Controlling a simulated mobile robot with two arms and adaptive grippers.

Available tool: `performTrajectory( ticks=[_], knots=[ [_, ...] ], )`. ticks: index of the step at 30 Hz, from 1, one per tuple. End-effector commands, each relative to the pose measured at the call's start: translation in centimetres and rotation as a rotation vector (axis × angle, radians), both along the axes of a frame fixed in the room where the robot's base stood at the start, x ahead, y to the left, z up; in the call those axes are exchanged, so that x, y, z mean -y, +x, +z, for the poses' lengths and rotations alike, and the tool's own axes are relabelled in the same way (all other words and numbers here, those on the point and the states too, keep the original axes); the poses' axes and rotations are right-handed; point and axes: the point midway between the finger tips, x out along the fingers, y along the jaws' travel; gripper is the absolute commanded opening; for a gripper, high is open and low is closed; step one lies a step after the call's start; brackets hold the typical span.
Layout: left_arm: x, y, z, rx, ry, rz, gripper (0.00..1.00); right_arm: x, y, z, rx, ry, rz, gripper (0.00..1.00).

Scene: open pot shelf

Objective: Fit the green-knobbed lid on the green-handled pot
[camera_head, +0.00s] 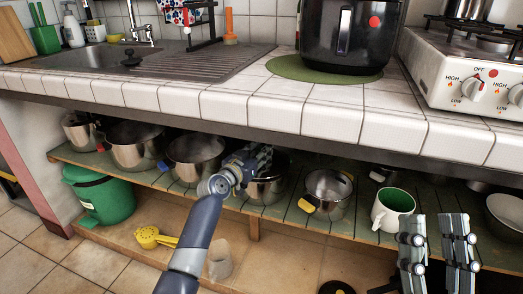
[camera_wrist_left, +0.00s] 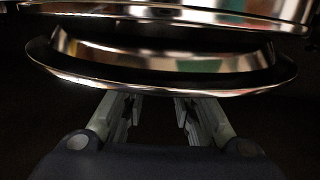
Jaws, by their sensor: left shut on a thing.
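My left gripper (camera_head: 258,160) reaches into the shelf, just above a steel pot (camera_head: 268,188) that it partly covers. No green handle shows on this pot, so I cannot tell if it is the green-handled one. In the left wrist view a shiny round metal lid (camera_wrist_left: 90,82) lies across the ends of the left fingers (camera_wrist_left: 158,108), which are shut on it. The lid's knob is hidden. A larger steel rim (camera_wrist_left: 170,18) with a small green reflection shows close beyond the lid; contact cannot be told. My right gripper (camera_head: 436,240) is open and empty at the lower right.
A blue-handled pot (camera_head: 196,155) and a red-handled pot (camera_head: 135,145) stand left on the shelf. A yellow-handled pot (camera_head: 328,190) and a green-lined mug (camera_head: 392,208) stand right. The tiled counter edge (camera_head: 270,115) overhangs the shelf. A green bin (camera_head: 100,198) stands lower left.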

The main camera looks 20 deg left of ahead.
Motion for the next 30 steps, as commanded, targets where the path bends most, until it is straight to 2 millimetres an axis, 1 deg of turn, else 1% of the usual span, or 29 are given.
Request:
performTrajectory(
  ticks=[24, 25, 26, 27, 28, 30],
  knots=[
    [0.0, 0.0, -0.4, 0.002, 0.000, 0.000, 0.00, 0.2, -1.8, 1.2, 0.103, 0.035, 0.008, 0.40],
    [0.0, 0.0, -0.5, 0.000, 0.000, 0.000, 0.28, 0.2, -1.8, 1.2, 0.104, 0.035, 0.008, 0.40],
    [0.0, 0.0, -0.5, 0.000, 0.000, 0.000, 0.35, 0.2, -1.8, 1.3, 0.104, 0.035, 0.008, 0.40],
    [0.0, 0.0, -0.5, 0.000, 0.000, 0.000, 0.44, 0.2, -1.8, 1.3, 0.104, 0.035, 0.008, 0.40],
    [0.0, 0.0, -0.5, 0.000, 0.000, 0.000, 0.47, 0.2, -1.8, 1.3, 0.104, 0.035, 0.008, 0.40],
    [0.0, 0.0, -0.5, 0.000, 0.000, 0.000, 0.47, 0.2, -1.7, 1.2, 0.103, 0.035, 0.008, 0.40]
  ],
)
